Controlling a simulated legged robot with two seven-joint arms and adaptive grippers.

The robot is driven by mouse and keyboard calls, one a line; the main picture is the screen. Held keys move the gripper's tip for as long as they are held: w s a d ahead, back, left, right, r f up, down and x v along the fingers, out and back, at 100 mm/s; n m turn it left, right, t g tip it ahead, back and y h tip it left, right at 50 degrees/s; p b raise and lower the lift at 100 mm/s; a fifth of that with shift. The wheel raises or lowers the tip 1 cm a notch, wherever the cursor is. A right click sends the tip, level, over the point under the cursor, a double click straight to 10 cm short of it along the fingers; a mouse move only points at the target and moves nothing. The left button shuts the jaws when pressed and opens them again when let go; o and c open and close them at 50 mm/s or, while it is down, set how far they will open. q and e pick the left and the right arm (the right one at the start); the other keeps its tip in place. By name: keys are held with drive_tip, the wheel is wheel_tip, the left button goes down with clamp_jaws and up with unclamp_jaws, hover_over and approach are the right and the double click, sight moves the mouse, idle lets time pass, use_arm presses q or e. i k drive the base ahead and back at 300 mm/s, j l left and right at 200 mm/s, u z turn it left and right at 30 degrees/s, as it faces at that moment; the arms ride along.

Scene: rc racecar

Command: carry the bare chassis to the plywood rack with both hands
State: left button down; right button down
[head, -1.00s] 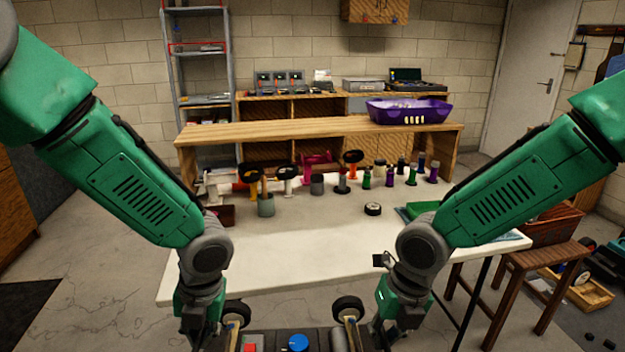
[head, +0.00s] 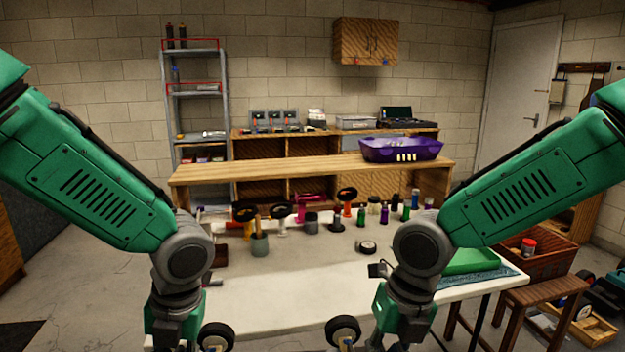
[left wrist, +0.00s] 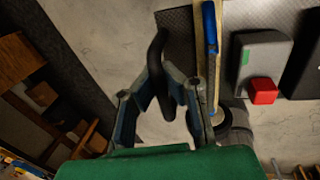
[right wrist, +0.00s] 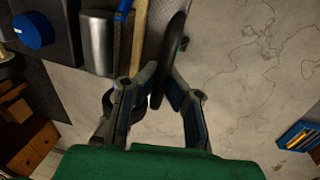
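The bare chassis, with two dark front wheels (head: 343,330), shows at the bottom edge of the head view; the rest is cut off. In the left wrist view its dark plate (left wrist: 178,28) carries a wooden rail and a grey box with a red button (left wrist: 263,91). In the right wrist view it carries a blue knob (right wrist: 33,30) and a silver cylinder (right wrist: 98,44). My left gripper (left wrist: 162,88) and right gripper (right wrist: 162,80) are closed in on dark parts at opposite sides of it. Bare floor shows underneath. Wooden cubbies (head: 298,184) stand behind; I cannot tell whether they are the rack.
A white table (head: 270,310) is close in front, with several spools, wheels and a green tray (head: 474,262). A wooden bench (head: 300,165) behind bears a purple basket (head: 400,149). A stool (head: 545,294) with a brown crate (head: 545,262) stands right. Floor is open at left.

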sight(241, 168)
drive_tip(key=u, duration=1.8)
drive_tip(key=i+u, duration=0.45)
drive_tip(key=i, duration=0.3)
drive_tip(key=i+j, duration=0.1)
drive_tip(key=i, duration=1)
drive_tip(key=i+l+z, duration=0.1)
drive_tip(key=i+z, duration=0.6)
drive_tip(key=i+j+z, duration=0.1)
drive_tip(key=i+z, duration=0.25)
drive_tip(key=i+l+z, duration=0.1)
drive_tip(key=i+z, duration=0.6)
drive_tip(key=i+j+z, duration=0.15)
drive_tip(key=i, duration=1.8)
drive_tip(key=l, duration=0.1)
